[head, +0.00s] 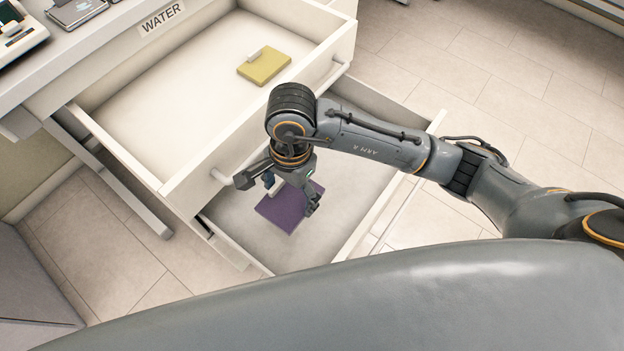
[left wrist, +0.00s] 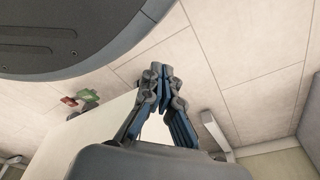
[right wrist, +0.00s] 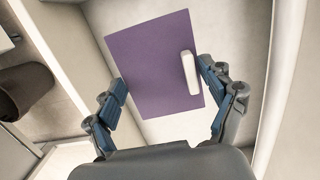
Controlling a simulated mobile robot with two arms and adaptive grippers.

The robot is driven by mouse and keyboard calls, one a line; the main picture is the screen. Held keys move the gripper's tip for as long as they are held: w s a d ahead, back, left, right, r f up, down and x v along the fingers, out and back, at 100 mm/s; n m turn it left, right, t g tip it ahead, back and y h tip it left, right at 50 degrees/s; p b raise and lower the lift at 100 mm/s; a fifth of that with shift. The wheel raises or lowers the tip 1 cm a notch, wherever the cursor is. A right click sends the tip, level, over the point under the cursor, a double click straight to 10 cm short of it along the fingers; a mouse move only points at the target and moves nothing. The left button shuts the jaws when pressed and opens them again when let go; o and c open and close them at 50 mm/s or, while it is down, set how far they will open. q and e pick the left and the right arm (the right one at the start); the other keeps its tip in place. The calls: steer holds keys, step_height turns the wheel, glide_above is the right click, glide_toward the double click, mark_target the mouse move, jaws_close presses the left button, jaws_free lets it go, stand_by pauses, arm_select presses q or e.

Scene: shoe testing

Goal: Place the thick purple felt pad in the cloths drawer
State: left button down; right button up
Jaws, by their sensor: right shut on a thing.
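The purple felt pad (head: 293,213) is a flat square with a white bar-shaped grip on top. It shows large in the right wrist view (right wrist: 150,62). My right gripper (head: 278,196) is shut on it, with one finger at each of two opposite edges. Pad and gripper are within the outline of the open lower drawer (head: 325,225); I cannot tell whether the pad touches its floor. No cloths label is readable. My left gripper (left wrist: 160,78) shows only in the left wrist view, fingertips together, with nothing seen between them.
The open upper drawer (head: 150,95) holds a yellow pad (head: 264,66) with a white grip and overhangs part of the lower drawer. A WATER label (head: 162,18) is on the counter above. Tiled floor (head: 500,75) is clear to the right.

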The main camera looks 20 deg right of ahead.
steer(key=shift+w+d+f, duration=0.15)
steer(key=shift+f, duration=0.3)
steer(key=w+d+f, duration=0.1)
steer(key=d, duration=0.1)
steer(key=w+d+f, duration=0.1)
steer(key=w+d, duration=0.1)
steer(key=w+d+f, duration=0.1)
steer(key=d, duration=0.1)
steer(key=shift+w+d+f, duration=0.15)
steer(key=shift+d, duration=0.05)
glide_above(328, 186)
steer(key=f, duration=0.5)
steer(key=shift+s+a+b, duration=0.25)
steer(key=shift+a+b, duration=0.05)
steer(key=shift+b, duration=0.05)
steer(key=shift+w+d+f, duration=0.2)
steer(key=shift+d+f, duration=0.15)
steer(key=shift+f, duration=0.1)
step_height(328, 186, down, 3)
steer(key=shift+w+d+f, duration=0.15)
steer(key=shift+f, duration=0.05)
arm_select(q)
steer(key=w+r, duration=0.1)
steer(key=w, duration=0.1)
steer(key=r, duration=0.1)
steer(key=shift+w+d+r, duration=0.25)
steer(key=shift+w+r, duration=0.05)
steer(key=shift+w, duration=0.1)
